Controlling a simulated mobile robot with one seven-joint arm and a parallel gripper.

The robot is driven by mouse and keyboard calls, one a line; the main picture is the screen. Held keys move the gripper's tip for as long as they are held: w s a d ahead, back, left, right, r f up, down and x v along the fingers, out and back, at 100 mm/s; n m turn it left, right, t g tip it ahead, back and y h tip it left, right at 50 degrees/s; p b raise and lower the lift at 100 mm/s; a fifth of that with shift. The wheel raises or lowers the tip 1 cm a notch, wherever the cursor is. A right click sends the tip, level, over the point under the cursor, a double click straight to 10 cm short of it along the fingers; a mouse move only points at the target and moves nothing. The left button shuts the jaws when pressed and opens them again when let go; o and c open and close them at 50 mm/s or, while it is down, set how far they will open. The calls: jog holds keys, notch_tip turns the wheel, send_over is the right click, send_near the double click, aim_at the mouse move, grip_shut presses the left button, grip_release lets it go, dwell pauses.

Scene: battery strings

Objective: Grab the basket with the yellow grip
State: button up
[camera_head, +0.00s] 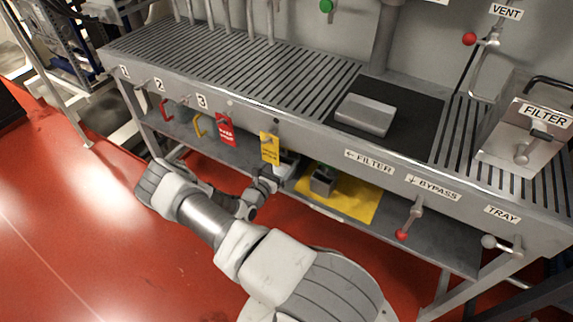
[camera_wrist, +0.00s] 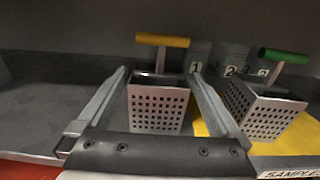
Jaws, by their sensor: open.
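In the wrist view, the basket with the yellow grip (camera_wrist: 158,108) is a pale perforated box standing upright, its yellow bar (camera_wrist: 163,40) on a post above it. My gripper (camera_wrist: 158,76) is open, with one finger on each side of this basket in the picture. I cannot tell whether either finger touches it. In the head view, my gripper (camera_head: 268,182) reaches to the lower shelf, and a hanging yellow tag and the counter hide part of that area.
Numbered canisters (camera_wrist: 231,60) stand behind the baskets. In the head view, a small metal box (camera_head: 322,182) sits on the yellow mat (camera_head: 355,198). The counter edge (camera_head: 330,150) overhangs the shelf, with a red tag (camera_head: 226,130) and a yellow tag (camera_head: 270,148) hanging down.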

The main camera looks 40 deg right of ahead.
aim_at(287, 156)
jog(key=shift+x, duration=1.55)
jog(key=c, duration=1.3)
